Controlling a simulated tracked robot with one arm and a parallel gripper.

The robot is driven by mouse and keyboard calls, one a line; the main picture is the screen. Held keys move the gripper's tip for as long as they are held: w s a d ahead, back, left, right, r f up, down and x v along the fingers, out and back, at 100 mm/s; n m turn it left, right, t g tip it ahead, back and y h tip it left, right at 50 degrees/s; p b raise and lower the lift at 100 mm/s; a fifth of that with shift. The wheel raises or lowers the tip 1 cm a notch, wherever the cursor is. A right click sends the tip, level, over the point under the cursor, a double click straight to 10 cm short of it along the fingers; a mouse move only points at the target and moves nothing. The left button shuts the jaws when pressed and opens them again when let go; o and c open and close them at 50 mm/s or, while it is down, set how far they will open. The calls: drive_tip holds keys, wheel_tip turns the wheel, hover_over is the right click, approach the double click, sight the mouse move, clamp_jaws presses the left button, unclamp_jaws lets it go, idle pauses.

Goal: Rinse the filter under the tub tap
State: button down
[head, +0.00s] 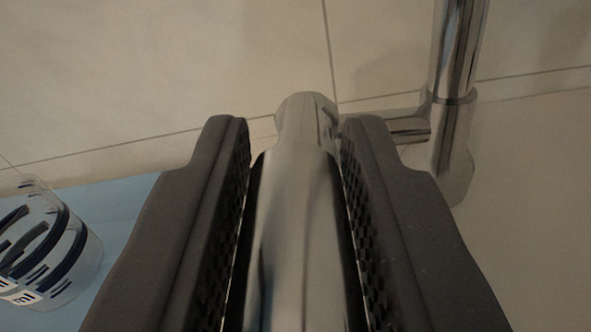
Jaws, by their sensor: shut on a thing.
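My gripper (294,128) shows as two dark fingers with textured inner pads. It is shut on a smooth chrome tap handle (297,200), which lies lengthwise between the pads and has a rounded far end. A short horizontal chrome arm (405,127) runs from behind the right finger to an upright chrome pipe (455,90) at the upper right. Whether the handle joins that arm is hidden by the right finger. No filter can be made out in this view.
A clear cup (62,262) with dark blue bands and markings is at the lower left, by a light blue surface (125,205). Beige tiles (130,70) with thin joints fill the back. The pale area (535,200) at the right is clear.

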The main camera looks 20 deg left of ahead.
drive_tip(key=c, duration=1.2)
unclamp_jaws()
drive_tip(key=shift+o, duration=0.2)
drive_tip(key=shift+s, duration=0.15)
drive_tip(key=f+b+v, duration=0.1)
drive_tip(key=b+v, duration=0.5)
drive_tip(key=v, duration=0.7)
drive_tip(key=shift+s+r, duration=0.2)
drive_tip(key=shift+r, duration=0.3)
drive_tip(key=shift+d, duration=0.1)
